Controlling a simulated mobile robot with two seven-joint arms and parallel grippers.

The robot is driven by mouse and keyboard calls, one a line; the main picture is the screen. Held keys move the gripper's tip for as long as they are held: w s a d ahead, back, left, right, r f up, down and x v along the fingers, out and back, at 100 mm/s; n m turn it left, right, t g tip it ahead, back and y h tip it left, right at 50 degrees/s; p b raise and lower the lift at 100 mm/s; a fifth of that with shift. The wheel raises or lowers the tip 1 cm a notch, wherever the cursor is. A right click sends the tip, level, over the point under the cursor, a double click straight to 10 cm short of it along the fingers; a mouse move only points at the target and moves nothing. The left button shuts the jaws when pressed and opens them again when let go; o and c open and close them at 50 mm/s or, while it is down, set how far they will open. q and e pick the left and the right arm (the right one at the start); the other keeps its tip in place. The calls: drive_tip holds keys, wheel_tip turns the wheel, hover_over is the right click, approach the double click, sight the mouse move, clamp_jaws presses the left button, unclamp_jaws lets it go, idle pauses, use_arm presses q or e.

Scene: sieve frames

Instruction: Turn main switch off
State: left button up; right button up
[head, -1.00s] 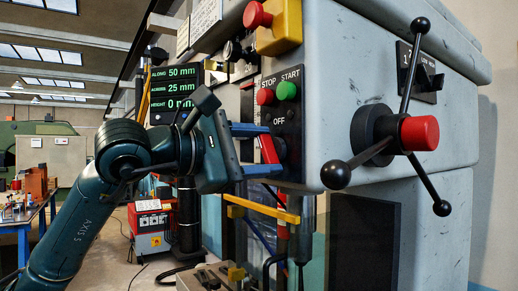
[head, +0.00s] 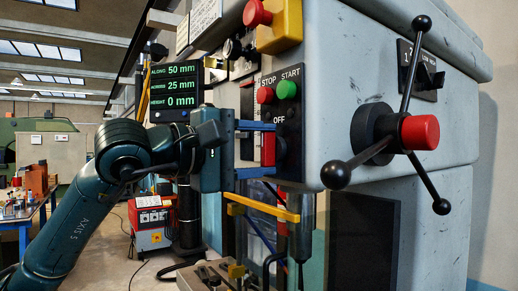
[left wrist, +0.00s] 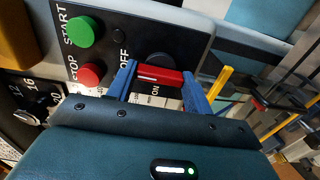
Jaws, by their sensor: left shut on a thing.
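The main switch is a red handle (head: 268,150) on a black panel (head: 290,110) on the grey machine. My left gripper (head: 270,149) is shut on this handle, with one blue finger above it and one below in the head view. In the left wrist view the red handle (left wrist: 165,77) lies between the blue fingers (left wrist: 160,86), its white line towards the OFF label (left wrist: 123,58). The ON label (left wrist: 155,91) is beside the handle. In the head view the handle stands about upright below OFF. The right gripper is in neither view.
A red STOP button (head: 265,95) and a green START button (head: 287,89) sit just above the switch. A yellow bar (head: 262,207) is below my gripper. The three-armed handwheel (head: 385,140) juts out at the right. A display (head: 174,93) is behind my left arm.

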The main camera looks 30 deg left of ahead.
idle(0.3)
use_arm(q)
drive_tip(key=o, duration=1)
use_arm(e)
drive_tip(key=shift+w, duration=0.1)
use_arm(q)
drive_tip(key=b+v, duration=0.5)
drive_tip(key=v, duration=0.8)
drive_tip(key=shift+s, duration=0.1)
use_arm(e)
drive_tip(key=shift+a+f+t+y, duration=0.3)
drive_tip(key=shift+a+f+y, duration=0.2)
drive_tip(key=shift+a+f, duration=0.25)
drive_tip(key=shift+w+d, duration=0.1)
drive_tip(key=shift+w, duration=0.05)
